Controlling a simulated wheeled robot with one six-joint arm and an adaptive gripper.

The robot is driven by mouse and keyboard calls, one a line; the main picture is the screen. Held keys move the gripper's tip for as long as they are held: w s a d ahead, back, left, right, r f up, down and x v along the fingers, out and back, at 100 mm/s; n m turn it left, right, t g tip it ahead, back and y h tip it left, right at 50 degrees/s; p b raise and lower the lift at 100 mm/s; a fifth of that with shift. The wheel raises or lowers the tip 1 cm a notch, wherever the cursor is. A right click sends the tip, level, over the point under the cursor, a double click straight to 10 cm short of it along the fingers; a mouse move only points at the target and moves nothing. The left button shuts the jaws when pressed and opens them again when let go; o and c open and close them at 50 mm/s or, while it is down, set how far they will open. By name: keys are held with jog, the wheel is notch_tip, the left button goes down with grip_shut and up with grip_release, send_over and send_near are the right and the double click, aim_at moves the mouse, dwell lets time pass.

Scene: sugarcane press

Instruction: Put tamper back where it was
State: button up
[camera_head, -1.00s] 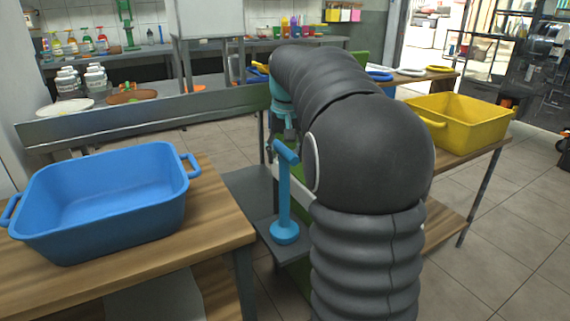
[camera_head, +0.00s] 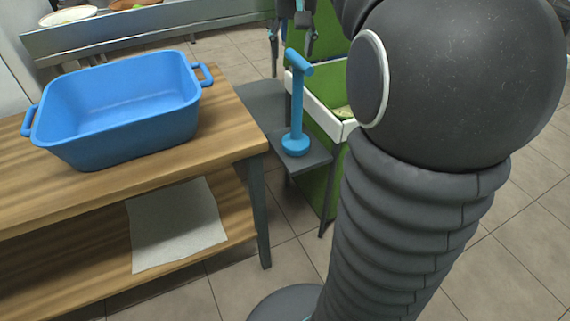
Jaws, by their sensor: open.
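The blue tamper (camera_head: 298,105) stands upright on its round base on a small grey shelf (camera_head: 315,158), with its T-shaped handle at the top. My gripper (camera_head: 291,42) is at the top of the view, just above and behind the tamper's handle as seen from here. Its fingers are apart and hold nothing. No contact between the fingers and the tamper shows. My large dark arm hides the right part of the view.
Left of the shelf is a wooden table with a blue tub (camera_head: 120,120) on it and a white cloth (camera_head: 175,225) on its lower shelf. A green machine (camera_head: 318,180) with a white tray (camera_head: 330,115) stands right of the tamper. A long metal trough (camera_head: 150,25) runs behind.

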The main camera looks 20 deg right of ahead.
jog(key=s+a+f+n+t, duration=0.1)
jog(key=s+a+f, duration=0.3)
jog(key=s, duration=0.3)
jog(key=s+a+f+n+t, duration=0.1)
jog(key=s+a+f, duration=0.2)
jog(key=s+f, duration=0.2)
jog(key=s+a+f+n+t, duration=0.1)
jog(key=s+a+f, duration=0.3)
jog(key=s, duration=0.6)
jog(key=shift+a+f, duration=0.35)
jog(key=shift+f, duration=0.35)
jog(key=shift+s, duration=0.1)
jog(key=c, duration=0.3)
jog(key=shift+d, duration=0.1)
jog(key=shift+c, duration=0.2)
